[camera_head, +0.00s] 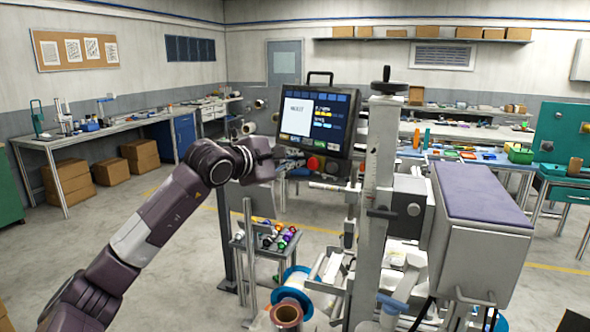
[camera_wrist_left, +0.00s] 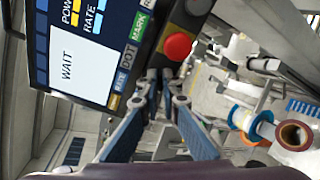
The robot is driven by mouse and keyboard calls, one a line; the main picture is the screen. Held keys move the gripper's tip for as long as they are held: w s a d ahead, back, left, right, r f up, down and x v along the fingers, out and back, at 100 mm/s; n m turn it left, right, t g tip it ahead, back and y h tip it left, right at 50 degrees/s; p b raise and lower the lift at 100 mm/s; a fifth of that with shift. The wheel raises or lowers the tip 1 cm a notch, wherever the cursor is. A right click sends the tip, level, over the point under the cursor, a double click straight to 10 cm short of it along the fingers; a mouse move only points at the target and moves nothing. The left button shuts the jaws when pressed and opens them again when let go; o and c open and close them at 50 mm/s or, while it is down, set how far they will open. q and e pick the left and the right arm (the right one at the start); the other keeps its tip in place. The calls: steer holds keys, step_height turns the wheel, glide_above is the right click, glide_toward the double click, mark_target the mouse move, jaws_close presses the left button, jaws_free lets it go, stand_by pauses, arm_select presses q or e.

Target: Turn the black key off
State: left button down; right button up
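A dark control panel (camera_head: 308,118) with a lit screen stands on the machine, and it also fills the upper left of the left wrist view (camera_wrist_left: 85,50). Its screen reads WAIT in the wrist view. A red round button (camera_wrist_left: 178,46) sits on its lower strip, also visible in the head view (camera_head: 313,163). My left gripper (camera_wrist_left: 160,76) has its fingertips close together at the panel's lower edge, beside the red button. The head view shows it (camera_head: 284,154) at the panel's lower left. I cannot make out the black key; the fingertips may hide it.
The machine's metal column (camera_head: 380,170) rises right of the panel, with a grey box with a purple top (camera_head: 482,190) beyond it. Film reels (camera_head: 290,292) hang low in front. Open floor lies left.

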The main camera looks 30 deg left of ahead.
arm_select(q)
steer(key=n+b, duration=0.4)
steer(key=n, duration=0.8)
steer(key=shift+a+h, duration=0.1)
steer(key=shift+h, duration=0.2)
stand_by(0.4)
steer(key=c, duration=2.2)
jaws_free()
steer(key=shift+o, duration=0.2)
